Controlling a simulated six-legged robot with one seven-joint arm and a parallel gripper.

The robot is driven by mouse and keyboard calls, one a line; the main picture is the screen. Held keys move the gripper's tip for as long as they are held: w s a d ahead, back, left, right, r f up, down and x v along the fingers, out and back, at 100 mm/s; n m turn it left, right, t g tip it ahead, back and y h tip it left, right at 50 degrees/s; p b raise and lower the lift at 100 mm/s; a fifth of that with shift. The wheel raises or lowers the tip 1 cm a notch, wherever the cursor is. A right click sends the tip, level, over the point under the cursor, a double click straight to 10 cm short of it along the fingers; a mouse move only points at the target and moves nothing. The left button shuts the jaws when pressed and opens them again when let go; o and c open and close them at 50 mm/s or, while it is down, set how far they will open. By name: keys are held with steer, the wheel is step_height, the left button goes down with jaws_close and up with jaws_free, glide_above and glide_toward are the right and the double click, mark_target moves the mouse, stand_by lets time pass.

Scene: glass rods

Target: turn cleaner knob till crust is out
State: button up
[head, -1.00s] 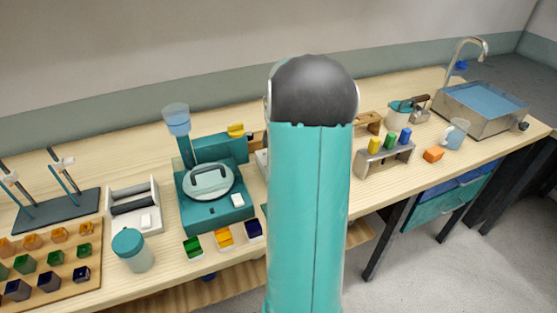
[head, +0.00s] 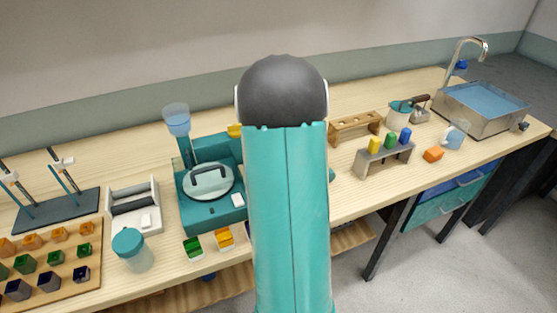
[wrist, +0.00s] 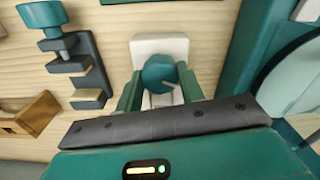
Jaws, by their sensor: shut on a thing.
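In the wrist view a round teal knob (wrist: 158,70) with a pale pointer line sits on a white block (wrist: 160,44). My gripper (wrist: 159,78) has one finger on either side of the knob and is shut on it. The pointer line slants toward the lower right finger. I see no crust in either view. In the head view my arm hides the knob, the white block and the gripper.
A teal machine with a round lid (head: 212,217) stands left of my arm; its edge shows at right in the wrist view (wrist: 250,62). A grey rack (head: 384,160) and sink (head: 466,116) are at right.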

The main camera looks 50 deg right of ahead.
steer(key=m, duration=0.4)
steer(key=shift+m, duration=0.3)
steer(key=m, duration=0.4)
steer(key=shift+m, duration=0.3)
steer(key=m, duration=0.4)
steer(key=shift+m, duration=0.3)
steer(key=m, duration=0.4)
steer(key=shift+w, duration=0.1)
steer(key=m, duration=0.8)
steer(key=shift+m, duration=0.3)
steer(key=m, duration=0.8)
steer(key=shift+m, duration=0.3)
